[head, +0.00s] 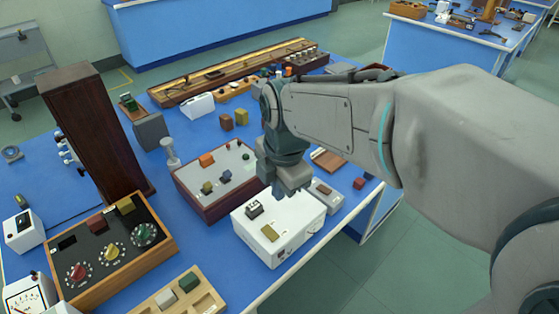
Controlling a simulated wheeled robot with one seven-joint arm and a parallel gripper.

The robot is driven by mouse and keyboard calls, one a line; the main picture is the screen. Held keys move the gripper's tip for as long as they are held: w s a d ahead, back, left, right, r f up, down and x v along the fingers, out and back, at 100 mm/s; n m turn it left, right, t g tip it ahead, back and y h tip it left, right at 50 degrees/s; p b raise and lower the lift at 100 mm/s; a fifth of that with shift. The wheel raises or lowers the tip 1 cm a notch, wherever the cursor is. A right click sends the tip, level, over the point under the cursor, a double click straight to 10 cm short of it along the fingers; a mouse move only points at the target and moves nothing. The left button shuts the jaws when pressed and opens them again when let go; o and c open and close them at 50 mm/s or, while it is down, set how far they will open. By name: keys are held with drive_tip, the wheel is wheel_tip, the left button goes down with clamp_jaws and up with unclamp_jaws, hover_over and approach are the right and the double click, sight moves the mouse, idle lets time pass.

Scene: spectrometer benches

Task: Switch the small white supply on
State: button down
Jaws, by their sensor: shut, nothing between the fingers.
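A small white box, which looks like the supply (284,246), stands near the front right edge of the blue bench. A dark fitting with light parts (254,209) sits on its top at the left, with a yellowish plate beside it. Small dark details show on its front face. The fitting's position is too small to read. My gripper (291,191) is shut and empty, pointing down over the back part of the box's top. I cannot tell whether its tips touch the box. My gripper and arm hide part of what lies behind.
A grey-topped wooden box (196,187) with coloured blocks stands just left of the supply. A small grey box (325,196) is close on the right. A knobbed panel (94,262) and tall dark wooden column (102,130) stand at left. Bare blue bench shows in front.

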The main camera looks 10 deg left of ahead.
drive_tip(key=a+n, duration=0.1)
drive_tip(key=b, duration=0.2)
approach(267, 229)
drive_tip(key=shift+n, duration=0.3)
drive_tip(key=f, duration=0.7)
drive_tip(key=shift+w+a, duration=0.3)
drive_tip(key=shift+w, duration=0.05)
drive_tip(key=shift+r, duration=0.1)
drive_tip(key=shift+w, duration=0.1)
